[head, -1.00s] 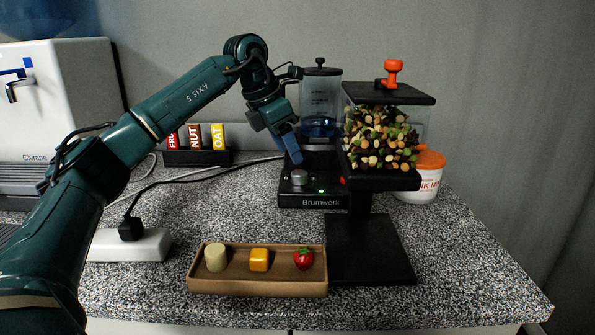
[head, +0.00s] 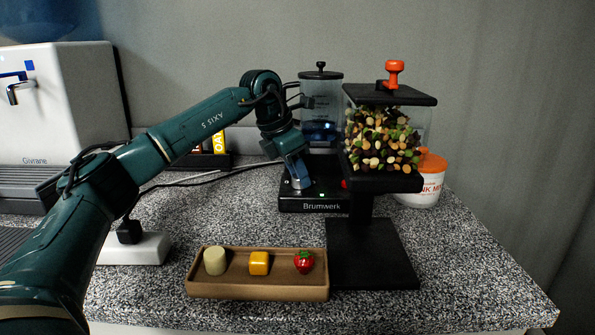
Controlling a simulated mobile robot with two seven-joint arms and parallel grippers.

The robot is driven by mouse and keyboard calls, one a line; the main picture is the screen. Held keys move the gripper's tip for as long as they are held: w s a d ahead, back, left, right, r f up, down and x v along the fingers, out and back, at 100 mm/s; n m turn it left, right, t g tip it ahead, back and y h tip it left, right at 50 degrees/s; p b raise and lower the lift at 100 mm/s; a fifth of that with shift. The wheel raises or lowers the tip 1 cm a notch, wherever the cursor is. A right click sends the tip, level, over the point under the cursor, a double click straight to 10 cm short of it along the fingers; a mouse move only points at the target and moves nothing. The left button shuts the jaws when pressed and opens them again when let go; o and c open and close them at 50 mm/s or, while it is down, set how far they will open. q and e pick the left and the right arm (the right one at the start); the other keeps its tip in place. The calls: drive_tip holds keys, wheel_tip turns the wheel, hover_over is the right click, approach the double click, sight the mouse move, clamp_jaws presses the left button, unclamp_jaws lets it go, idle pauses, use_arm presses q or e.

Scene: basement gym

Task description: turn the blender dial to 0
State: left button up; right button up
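The blender (head: 322,206) is a black base marked Brumwerk with a green light and a clear jar (head: 321,105) at the back. Its silver dial (head: 299,183) is on the left of the base's top and mostly hidden behind my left gripper. My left gripper (head: 297,176) points down at the dial, with its fingers at or just over it. I cannot tell whether the fingers are closed on the dial, and no dial marks are readable. My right gripper is not in view.
A nut dispenser (head: 382,140) on a black stand is just right of the blender, partly covering it. A brown tray (head: 257,288) with three small items lies in front. A white power strip (head: 143,249) and a white machine (head: 60,100) are at left. An orange-lidded tub (head: 424,190) stands behind the dispenser.

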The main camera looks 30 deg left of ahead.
use_arm(q)
drive_tip(key=c, duration=0.5)
drive_tip(key=shift+o, duration=0.2)
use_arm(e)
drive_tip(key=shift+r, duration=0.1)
